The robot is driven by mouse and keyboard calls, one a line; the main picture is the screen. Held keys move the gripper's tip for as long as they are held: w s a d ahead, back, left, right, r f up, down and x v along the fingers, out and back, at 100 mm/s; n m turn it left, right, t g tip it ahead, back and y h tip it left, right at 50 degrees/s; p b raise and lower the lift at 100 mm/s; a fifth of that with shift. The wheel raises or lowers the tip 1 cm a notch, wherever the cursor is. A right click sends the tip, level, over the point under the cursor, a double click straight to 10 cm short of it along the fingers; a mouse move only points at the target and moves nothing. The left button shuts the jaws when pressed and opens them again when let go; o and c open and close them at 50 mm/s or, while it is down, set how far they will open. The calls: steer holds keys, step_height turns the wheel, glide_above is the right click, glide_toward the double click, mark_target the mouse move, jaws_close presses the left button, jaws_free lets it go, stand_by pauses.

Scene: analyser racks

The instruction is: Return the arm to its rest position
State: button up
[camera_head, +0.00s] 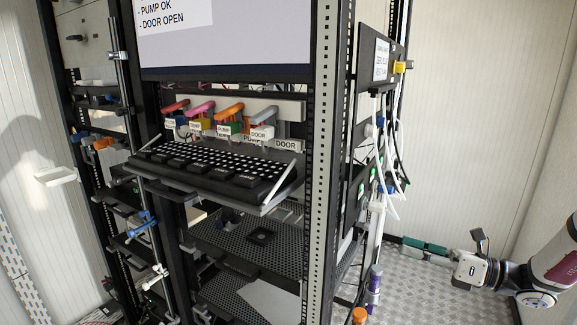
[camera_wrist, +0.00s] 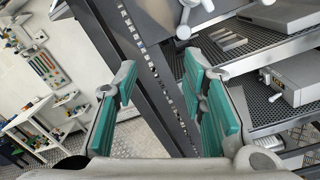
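My gripper (camera_head: 424,248) is at the right of the head view, with its green finger pads pointing left toward the rack's right side. My white and grey arm extends behind it to the right edge. In the wrist view my gripper (camera_wrist: 160,105) has its two green-padded fingers wide apart, with nothing held between them. The dark perforated rack post (camera_wrist: 143,70) shows beyond and between the fingers; I cannot tell the exact distance.
The analyser rack (camera_head: 325,150) fills the middle of the head view, with a keyboard shelf (camera_head: 281,197), coloured levers (camera_head: 229,112) and white cables (camera_head: 391,160) on its side. Metal floor (camera_head: 420,295) is clear below my arm.

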steer(key=s+a+r+n+g+h, duration=0.3)
steer(key=s+a+n+g+h, duration=0.1)
steer(key=s+a+n, duration=0.25)
steer(key=s+a+r+n+g+h, duration=0.3)
steer(key=s+a+n+g, duration=0.25)
steer(key=s+n, duration=0.2)
steer(key=s+d+r+n+t+h, duration=0.1)
steer(key=s+r+n+t+h, duration=0.2)
steer(key=s+n, duration=0.3)
steer(key=s+d+r+n+t+h, duration=0.2)
steer(key=s+r+n+t+h, duration=0.1)
steer(key=s+n+h, duration=0.3)
steer(key=n, duration=0.2)
steer(key=shift+s+d+r+n, duration=0.15)
steer(key=shift+s+r+n, duration=0.15)
steer(key=shift+n, duration=0.1)
